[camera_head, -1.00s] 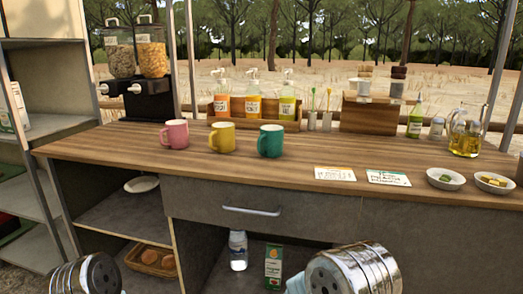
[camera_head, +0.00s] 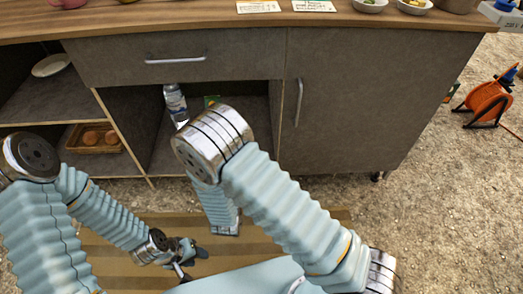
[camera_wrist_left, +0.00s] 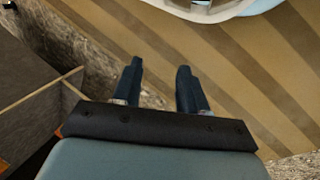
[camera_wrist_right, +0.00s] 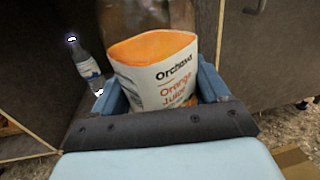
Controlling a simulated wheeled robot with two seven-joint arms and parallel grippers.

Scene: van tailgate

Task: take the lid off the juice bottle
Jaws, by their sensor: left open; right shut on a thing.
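The juice bottle (camera_wrist_right: 165,80), with a white "Orange Juice" label and orange at its top, is between the fingers of my right gripper (camera_wrist_right: 163,88) in the right wrist view. That gripper is shut on it. I cannot make out a lid. In the head view the bottle and right gripper are hidden behind my right arm. My left gripper (camera_head: 186,257) is open and empty, low over the striped mat in the head view. Its two dark fingers stand apart in the left wrist view (camera_wrist_left: 160,88).
A clear bottle (camera_head: 175,103) stands in the open compartment under the counter (camera_head: 130,25). A basket (camera_head: 93,146) sits on the lower left shelf. A striped mat (camera_head: 110,255) lies on the ground. An orange reel (camera_head: 488,103) stands at right.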

